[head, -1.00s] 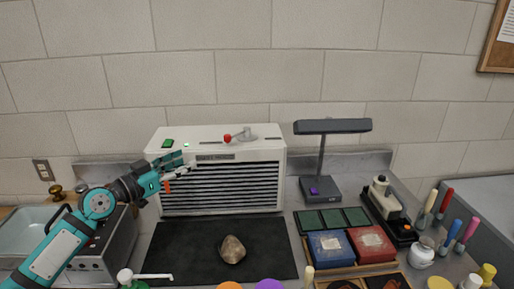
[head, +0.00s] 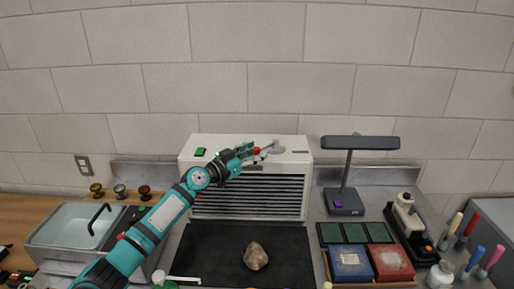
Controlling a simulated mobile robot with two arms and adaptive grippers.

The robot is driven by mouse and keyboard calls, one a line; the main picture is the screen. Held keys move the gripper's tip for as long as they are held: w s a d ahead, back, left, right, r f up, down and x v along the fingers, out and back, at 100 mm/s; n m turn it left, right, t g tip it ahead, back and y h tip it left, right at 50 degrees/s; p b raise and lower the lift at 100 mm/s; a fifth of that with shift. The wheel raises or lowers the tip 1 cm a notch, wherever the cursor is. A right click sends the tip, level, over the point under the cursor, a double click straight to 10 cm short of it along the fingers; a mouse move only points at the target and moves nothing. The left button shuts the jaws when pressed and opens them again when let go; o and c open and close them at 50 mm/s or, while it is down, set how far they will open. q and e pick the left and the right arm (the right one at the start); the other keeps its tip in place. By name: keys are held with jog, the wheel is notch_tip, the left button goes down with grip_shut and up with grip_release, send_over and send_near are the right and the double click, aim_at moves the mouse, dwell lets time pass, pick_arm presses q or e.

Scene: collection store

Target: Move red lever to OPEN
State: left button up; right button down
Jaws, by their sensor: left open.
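The red lever (head: 257,151) is on top of the white slatted cabinet (head: 300,160). Its red knob points left from a grey round base (head: 278,147). My left gripper (head: 261,152) is open at the knob, with its fingers pointing right. The fingers partly cover the knob and lever arm. I cannot tell whether they touch it. No OPEN mark is readable at this size. My right gripper is not in view.
A green switch (head: 200,152) is on the cabinet's top left. A grey lamp (head: 347,175) stands to the right. A brown rock (head: 256,256) lies on the black mat (head: 205,250) in front.

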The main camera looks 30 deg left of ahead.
pick_arm(q)
jog(key=shift+w+d, duration=0.2)
jog(key=shift+w, duration=0.45)
jog(key=c, duration=0.8)
grip_shut()
